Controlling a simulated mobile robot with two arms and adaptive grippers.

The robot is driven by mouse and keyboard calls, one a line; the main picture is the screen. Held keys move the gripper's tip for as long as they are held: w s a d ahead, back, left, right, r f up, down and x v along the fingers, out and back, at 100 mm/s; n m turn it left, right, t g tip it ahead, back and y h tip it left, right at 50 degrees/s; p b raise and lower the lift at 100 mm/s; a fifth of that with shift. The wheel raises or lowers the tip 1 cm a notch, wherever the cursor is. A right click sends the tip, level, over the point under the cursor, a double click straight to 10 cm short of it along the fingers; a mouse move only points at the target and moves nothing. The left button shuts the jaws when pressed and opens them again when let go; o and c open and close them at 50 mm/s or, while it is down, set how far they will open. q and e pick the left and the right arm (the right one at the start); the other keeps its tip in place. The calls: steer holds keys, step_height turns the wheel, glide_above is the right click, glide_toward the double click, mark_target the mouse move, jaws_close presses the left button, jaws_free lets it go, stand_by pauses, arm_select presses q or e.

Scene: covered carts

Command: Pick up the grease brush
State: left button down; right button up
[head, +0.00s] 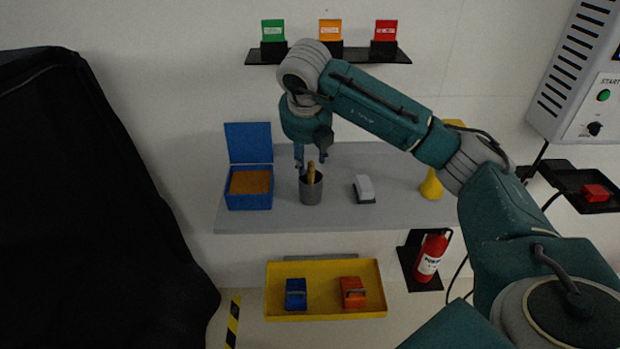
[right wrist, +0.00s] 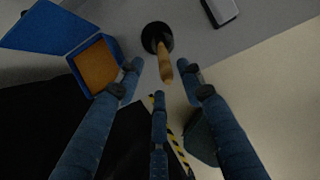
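The grease brush appears to be the tan wooden handle (head: 311,172) standing up out of a dark grey cup (head: 311,192) on the grey shelf. Its lower end is hidden inside the cup. In the right wrist view the handle (right wrist: 166,70) points toward the camera from the round dark cup (right wrist: 156,38). My right gripper (head: 311,161) hangs fingers down just above the cup. Its three blue fingers (right wrist: 159,76) are spread around the handle's top end, with visible gaps and no clear contact. My left gripper is not in view.
An open blue box (head: 248,201) stands left of the cup, and a grey-white block (head: 364,189) lies to its right. A yellow bottle (head: 431,186) is further right. Below hang a yellow tray (head: 325,314) and a red extinguisher (head: 430,257). A black-covered bulk (head: 90,200) fills the left.

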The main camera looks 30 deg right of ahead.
mark_target(311, 178)
steer(key=shift+w+d+f, duration=0.1)
steer(key=shift+d+f, duration=0.05)
steer(key=shift+f, duration=0.25)
steer(key=p+x, duration=0.2)
steer(key=x, duration=0.1)
steer(key=p+x, duration=0.1)
steer(key=shift+d+f, duration=0.25)
steer(key=shift+f, duration=0.15)
steer(key=shift+d+f, duration=0.1)
steer(key=shift+f, duration=0.25)
steer(key=shift+c, duration=0.5)
jaws_close()
